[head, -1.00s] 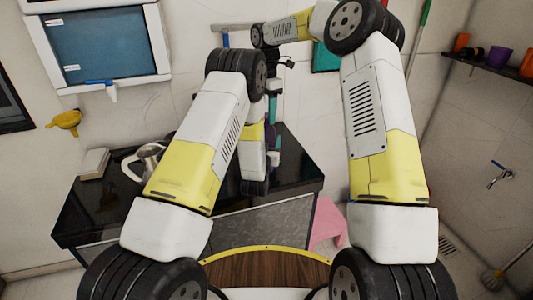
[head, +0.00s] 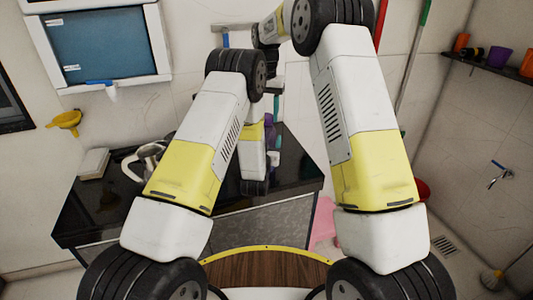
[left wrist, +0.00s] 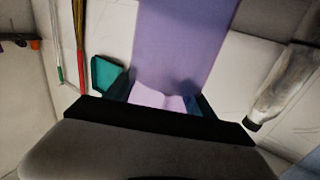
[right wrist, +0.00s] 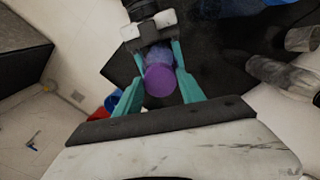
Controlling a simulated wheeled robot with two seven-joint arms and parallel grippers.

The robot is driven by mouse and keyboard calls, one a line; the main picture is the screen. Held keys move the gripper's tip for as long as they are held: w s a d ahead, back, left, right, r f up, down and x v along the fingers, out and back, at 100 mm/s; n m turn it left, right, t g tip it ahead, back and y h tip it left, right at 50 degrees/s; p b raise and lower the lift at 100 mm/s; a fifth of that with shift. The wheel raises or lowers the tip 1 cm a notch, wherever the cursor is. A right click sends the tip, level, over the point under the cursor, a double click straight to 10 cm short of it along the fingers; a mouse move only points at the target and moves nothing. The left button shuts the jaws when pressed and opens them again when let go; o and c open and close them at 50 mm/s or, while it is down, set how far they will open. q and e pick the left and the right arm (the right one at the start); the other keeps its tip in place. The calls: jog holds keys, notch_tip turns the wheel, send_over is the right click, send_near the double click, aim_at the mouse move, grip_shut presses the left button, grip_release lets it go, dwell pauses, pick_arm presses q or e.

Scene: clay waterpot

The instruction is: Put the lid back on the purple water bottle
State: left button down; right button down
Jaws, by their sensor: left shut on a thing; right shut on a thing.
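The purple water bottle (left wrist: 180,40) fills the middle of the left wrist view, between the teal fingers of my left gripper (left wrist: 163,96), which is shut on it. In the head view only a sliver of purple (head: 274,133) shows beside my left arm. The right wrist view shows the round purple lid (right wrist: 160,80) between the teal fingers of my right gripper (right wrist: 158,68), shut on it. The bluish-purple bottle body (right wrist: 154,54) lies just beyond the lid, in line with it. Whether lid and bottle touch is not clear. In the head view, my right gripper (head: 273,102) is above the bottle.
The black counter (head: 100,215) stands under my left arm, with a metal jug (head: 148,160) and a small white box (head: 93,163) on it. A pink stool (head: 325,232) is at its right. A yellow funnel (head: 65,121) hangs on the wall.

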jog(key=shift+m, duration=1)
jog(key=c, duration=0.6)
grip_release()
notch_tip(320, 180, up, 12)
pick_arm(q)
jog(key=shift+c, duration=1.2)
grip_release()
jog(key=shift+s, duration=0.1)
